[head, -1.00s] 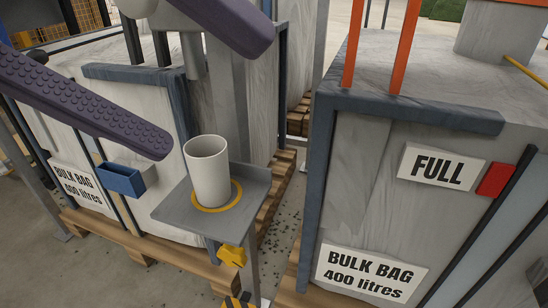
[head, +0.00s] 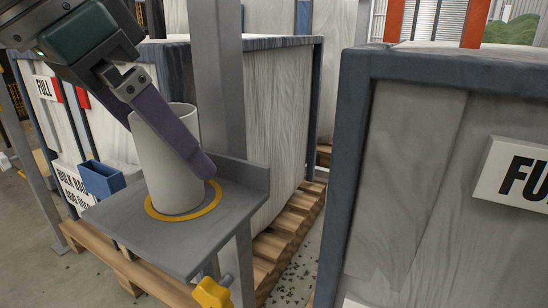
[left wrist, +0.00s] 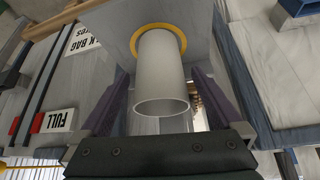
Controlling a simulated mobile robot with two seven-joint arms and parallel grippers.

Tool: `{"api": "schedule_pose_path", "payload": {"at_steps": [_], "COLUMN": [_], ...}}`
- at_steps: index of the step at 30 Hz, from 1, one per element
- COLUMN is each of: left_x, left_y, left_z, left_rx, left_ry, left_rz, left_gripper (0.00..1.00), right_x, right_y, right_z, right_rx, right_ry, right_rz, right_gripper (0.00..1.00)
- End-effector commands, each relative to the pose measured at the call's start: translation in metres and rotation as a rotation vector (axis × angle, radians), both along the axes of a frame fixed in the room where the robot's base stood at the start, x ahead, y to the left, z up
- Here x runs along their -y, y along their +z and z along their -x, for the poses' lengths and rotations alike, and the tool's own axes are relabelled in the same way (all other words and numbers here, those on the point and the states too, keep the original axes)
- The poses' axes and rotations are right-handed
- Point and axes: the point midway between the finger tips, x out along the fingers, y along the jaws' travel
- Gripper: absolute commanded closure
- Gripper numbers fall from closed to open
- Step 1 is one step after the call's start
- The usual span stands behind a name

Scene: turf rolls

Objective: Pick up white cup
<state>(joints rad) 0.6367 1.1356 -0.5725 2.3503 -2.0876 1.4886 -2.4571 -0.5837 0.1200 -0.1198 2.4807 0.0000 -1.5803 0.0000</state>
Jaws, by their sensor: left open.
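The white cup (head: 160,165) stands upright inside a yellow ring (head: 212,206) on a small grey shelf (head: 215,230). My left gripper (head: 182,150) reaches down from the upper left in the head view. One purple finger crosses the cup's near right side; the other is mostly hidden behind the cup. In the left wrist view the cup (left wrist: 160,70) lies between the two spread fingers of the left gripper (left wrist: 161,80), its open rim toward the camera. A gap shows on each side of it. My right gripper is not in view.
The shelf has a raised back lip and a grey post (head: 214,80) behind it. A yellow knob (head: 212,292) sits below. A blue holder (head: 100,180) is at the left. Bulk bags in frames stand on wooden pallets (head: 285,225) behind and at the right.

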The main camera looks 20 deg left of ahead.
Motion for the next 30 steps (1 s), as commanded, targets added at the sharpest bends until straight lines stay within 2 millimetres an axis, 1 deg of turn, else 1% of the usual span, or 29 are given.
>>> {"api": "schedule_pose_path", "payload": {"at_steps": [1,3,10,11,30], "left_x": [0.0010,0.0015,0.0014,0.0015,0.0014], "left_y": [-0.0089,-0.0121,-0.0117,-0.0117,-0.0115], "left_z": [-0.0024,-0.0047,-0.0054,-0.0054,-0.0053], "left_rx": [-0.002,-0.002,-0.002,-0.002,-0.001], "left_ry": [0.000,0.000,0.000,0.000,0.001], "left_rz": [0.001,0.001,-0.001,-0.001,0.000], "left_gripper": [0.00,0.00,0.00,0.02,0.74], "right_x": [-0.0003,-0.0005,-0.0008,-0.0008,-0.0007], "right_y": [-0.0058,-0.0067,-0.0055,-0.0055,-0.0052], "right_z": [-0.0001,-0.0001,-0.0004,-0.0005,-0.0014], "right_rx": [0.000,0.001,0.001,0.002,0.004], "right_ry": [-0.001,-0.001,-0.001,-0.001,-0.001], "right_rz": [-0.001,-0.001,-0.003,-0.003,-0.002], "right_gripper": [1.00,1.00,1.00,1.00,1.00]}}
